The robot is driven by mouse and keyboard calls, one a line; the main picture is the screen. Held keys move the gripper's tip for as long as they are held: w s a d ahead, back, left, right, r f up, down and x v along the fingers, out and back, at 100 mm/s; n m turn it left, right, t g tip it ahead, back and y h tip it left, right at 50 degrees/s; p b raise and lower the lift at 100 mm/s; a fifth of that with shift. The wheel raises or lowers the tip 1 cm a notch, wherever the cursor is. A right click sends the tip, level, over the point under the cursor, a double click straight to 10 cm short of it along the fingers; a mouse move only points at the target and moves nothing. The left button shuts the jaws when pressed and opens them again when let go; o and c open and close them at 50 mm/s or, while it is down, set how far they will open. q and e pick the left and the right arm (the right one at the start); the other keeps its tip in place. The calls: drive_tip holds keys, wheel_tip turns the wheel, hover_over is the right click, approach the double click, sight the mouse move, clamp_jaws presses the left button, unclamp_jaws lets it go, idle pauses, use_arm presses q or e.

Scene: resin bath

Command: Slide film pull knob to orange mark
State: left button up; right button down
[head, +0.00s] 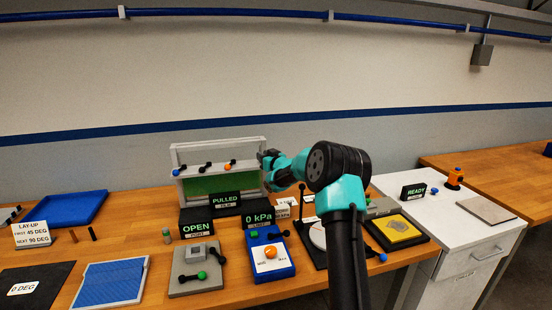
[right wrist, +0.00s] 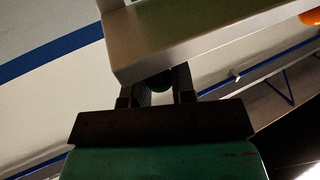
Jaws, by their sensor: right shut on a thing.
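A pale frame (head: 256,143) with a green lower panel stands at the back of the bench. Its ledge carries small dark pieces, a blue spot (head: 176,172) at the left and an orange spot (head: 233,162) toward the right. My right gripper (head: 268,158) is at the frame's right end. In the right wrist view, its fingers (right wrist: 158,88) are shut on a small dark green rounded knob (right wrist: 161,82), mostly hidden under a pale bar (right wrist: 190,40). Something orange (right wrist: 312,17) shows at that view's upper right edge. My left gripper is not in view.
Signs reading PULLED (head: 225,199), OPEN (head: 197,227) and 0 kPa (head: 258,216) stand before the frame. A blue box with an orange knob (head: 270,252) and a grey lever block (head: 195,279) are nearer. A blue tray (head: 75,208) lies left.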

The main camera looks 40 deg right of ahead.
drive_tip(key=shift+s+d, duration=0.1)
drive_tip(key=c, duration=1)
unclamp_jaws()
drive_tip(key=shift+r, duration=0.1)
wheel_tip(320, 180, up, 3)
drive_tip(key=shift+r, duration=0.15)
drive_tip(key=s+a, duration=0.3)
drive_tip(key=s, duration=0.1)
drive_tip(key=s+a+r, duration=0.1)
drive_tip(key=s+a, duration=0.2)
drive_tip(key=a, duration=0.1)
drive_tip(key=s+a, duration=0.4)
drive_tip(key=shift+s+r, duration=0.25)
drive_tip(key=shift+s, duration=0.05)
drive_tip(key=shift+a, duration=0.1)
